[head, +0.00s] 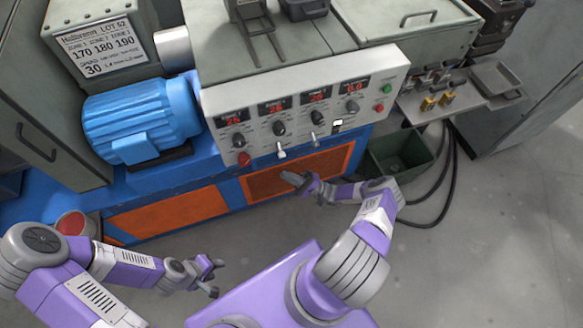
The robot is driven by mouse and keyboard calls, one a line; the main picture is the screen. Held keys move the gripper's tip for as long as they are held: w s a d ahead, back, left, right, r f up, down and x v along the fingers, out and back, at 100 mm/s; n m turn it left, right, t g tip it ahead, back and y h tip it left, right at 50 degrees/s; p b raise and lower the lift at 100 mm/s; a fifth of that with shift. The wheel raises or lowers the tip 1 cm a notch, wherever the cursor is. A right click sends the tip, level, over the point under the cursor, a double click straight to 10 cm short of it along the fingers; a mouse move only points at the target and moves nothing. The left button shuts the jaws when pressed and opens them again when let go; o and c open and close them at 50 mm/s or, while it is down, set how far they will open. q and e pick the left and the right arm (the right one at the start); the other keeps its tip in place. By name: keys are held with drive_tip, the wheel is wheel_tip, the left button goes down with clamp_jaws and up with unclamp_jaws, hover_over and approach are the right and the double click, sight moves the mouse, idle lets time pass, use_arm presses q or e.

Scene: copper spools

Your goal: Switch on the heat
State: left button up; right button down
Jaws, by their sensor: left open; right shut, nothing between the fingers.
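A light grey control panel (262,118) runs along the front of the machine in the head view. It has several red digital displays (315,96) with black knobs (278,129) below them. Toggle levers with pale tips (281,154) stick out along its lower edge. A red button (244,159) is at the lower left, and a green button (387,88) is at the right end. My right gripper (290,181) is shut and empty, just below the panel in front of the orange grille. My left gripper (213,277) is open and empty, low and away from the panel.
A blue motor (140,118) stands left of the panel. A dark green bin (400,158) and black cables (447,185) are at the right. A shelf with brass fittings (428,104) is beyond.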

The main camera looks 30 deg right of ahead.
use_arm(q)
wheel_tip(320, 180, down, 2)
drive_tip(key=shift+f+b, duration=0.15)
drive_tip(key=shift+b, duration=0.5)
use_arm(e)
drive_tip(key=s+d+f+m+t+h, duration=0.2)
drive_tip(key=d+t, duration=0.4)
drive_tip(key=d, duration=0.3)
drive_tip(key=shift+s+t+h, duration=0.4)
drive_tip(key=shift+s+h, duration=0.4)
drive_tip(key=shift+s, duration=0.3)
drive_tip(key=shift+r, duration=0.1)
use_arm(q)
drive_tip(key=shift+r, duration=0.25)
use_arm(e)
approach(281, 150)
drive_tip(key=shift+w+f+x, duration=0.15)
drive_tip(key=shift+w+x, duration=0.05)
drive_tip(key=shift+x, duration=0.9)
drive_tip(key=shift+w+f+x, duration=0.1)
drive_tip(key=shift+w+x, duration=0.05)
drive_tip(key=shift+x, duration=0.9)
use_arm(q)
drive_tip(key=shift+r+p, duration=0.1)
drive_tip(key=shift+p, duration=0.25)
use_arm(e)
drive_tip(key=shift+h, duration=0.3)
